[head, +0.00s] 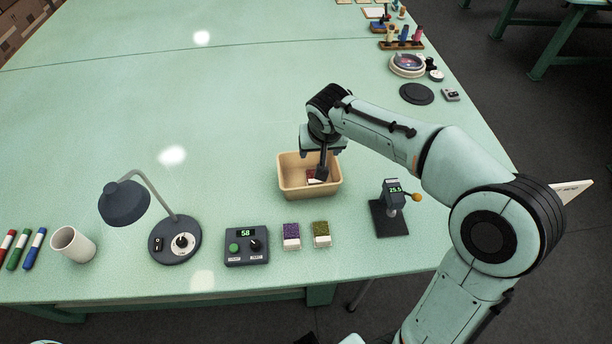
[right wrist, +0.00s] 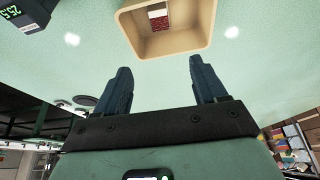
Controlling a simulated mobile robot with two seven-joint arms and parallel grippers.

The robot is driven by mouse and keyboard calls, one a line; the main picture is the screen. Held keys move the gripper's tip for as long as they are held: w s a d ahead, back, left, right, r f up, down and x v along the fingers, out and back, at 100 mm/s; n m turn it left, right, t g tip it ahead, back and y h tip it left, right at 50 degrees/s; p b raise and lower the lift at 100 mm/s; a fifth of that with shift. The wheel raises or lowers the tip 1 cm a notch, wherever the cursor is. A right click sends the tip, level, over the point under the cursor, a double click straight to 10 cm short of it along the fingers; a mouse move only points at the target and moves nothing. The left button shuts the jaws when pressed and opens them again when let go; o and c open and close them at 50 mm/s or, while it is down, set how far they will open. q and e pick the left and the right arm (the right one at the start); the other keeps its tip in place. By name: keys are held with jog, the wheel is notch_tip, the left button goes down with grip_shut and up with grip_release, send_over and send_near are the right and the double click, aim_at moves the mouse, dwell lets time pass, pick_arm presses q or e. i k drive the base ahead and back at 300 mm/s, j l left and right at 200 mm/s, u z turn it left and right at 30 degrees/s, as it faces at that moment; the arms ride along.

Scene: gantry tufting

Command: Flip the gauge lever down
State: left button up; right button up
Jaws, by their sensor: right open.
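The gauge (head: 392,195) stands on a dark square base near the table's front right. It has a lit green display reading about 25.5 and a lever with an orange knob (head: 416,197) that sticks out to its right side. Part of the gauge shows at the top left of the right wrist view (right wrist: 24,14); its lever is not visible there. My right gripper (head: 322,174) is over the tan bin, left of and behind the gauge, apart from it. In the right wrist view its two fingers (right wrist: 160,66) are spread with nothing between them. My left gripper is out of view.
The tan bin (head: 294,188) holds a red-and-white block (head: 312,176). Purple (head: 291,230) and green (head: 321,229) tufted blocks, a control box (head: 246,256) reading 58 and a lamp (head: 124,203) stand left of the gauge. A black disc (head: 416,94) lies behind. The table's right edge is close.

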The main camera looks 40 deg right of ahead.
aim_at(416, 197)
jog(key=k, duration=1)
